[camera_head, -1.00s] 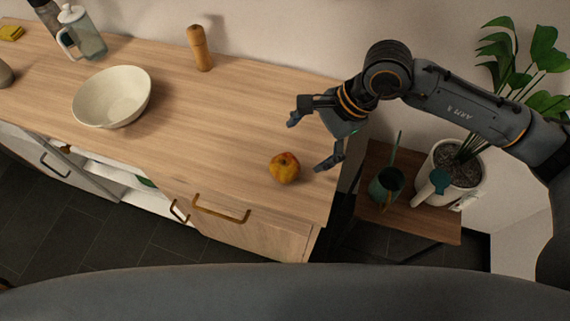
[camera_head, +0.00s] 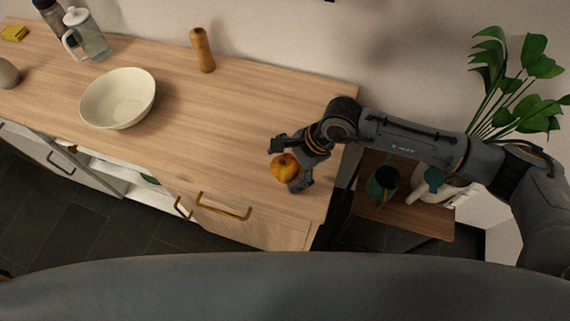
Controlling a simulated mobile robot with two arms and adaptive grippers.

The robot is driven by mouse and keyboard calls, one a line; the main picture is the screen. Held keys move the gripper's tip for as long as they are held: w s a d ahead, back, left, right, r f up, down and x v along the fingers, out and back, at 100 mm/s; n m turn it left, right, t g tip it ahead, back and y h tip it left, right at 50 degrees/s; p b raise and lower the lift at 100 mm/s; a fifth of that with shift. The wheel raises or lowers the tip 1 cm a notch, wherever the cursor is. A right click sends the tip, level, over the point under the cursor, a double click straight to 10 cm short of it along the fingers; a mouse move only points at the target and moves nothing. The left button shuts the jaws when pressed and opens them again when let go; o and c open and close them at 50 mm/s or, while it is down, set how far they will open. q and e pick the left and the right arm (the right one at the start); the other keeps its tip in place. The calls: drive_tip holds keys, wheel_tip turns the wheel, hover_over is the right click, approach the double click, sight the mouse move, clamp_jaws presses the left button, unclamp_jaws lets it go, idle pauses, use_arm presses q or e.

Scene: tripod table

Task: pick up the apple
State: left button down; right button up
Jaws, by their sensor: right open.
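The apple (camera_head: 284,167), yellow with red patches, is on the wooden counter (camera_head: 215,120) near its right end. My right gripper (camera_head: 286,168) has come down to the apple from the right. One finger is at the apple's far side and the other at its near right side, so the apple sits between the open fingers. I cannot tell whether either finger touches it. My left gripper is not in view.
A cream bowl (camera_head: 117,99) stands on the counter at the left. A wooden pepper mill (camera_head: 203,50) and a glass jug (camera_head: 88,38) are at the back. A small side table (camera_head: 425,219) with pots and a plant (camera_head: 515,80) is at the right. The counter's middle is clear.

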drive_tip(key=shift+c, duration=0.4)
drive_tip(key=c, duration=1.3)
